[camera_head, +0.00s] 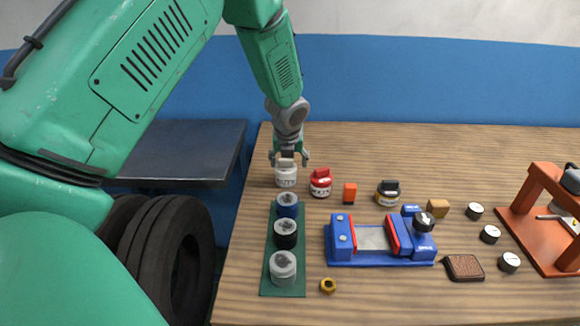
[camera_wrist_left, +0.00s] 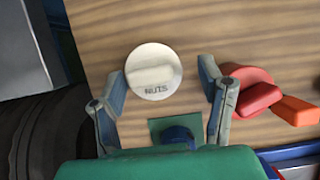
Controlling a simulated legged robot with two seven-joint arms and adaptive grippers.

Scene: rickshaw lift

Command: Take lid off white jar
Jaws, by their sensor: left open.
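The white jar (camera_head: 286,178) stands upright near the back left of the wooden table, with its white lid on top. In the left wrist view the round white lid (camera_wrist_left: 153,71), with a raised grip bar and the word NUTS, is seen from above. My left gripper (camera_head: 289,159) is over the jar. Its fingers are spread on both sides of the lid, with gaps showing in the left wrist view (camera_wrist_left: 163,92). It is open and holds nothing. My right gripper is not in view.
A red-lidded jar (camera_head: 320,183) stands close to the right. A green tray (camera_head: 285,256) with several jars lies in front. A blue vise (camera_head: 378,240), an orange block (camera_head: 350,193) and a dark-lidded jar (camera_head: 388,193) are farther right.

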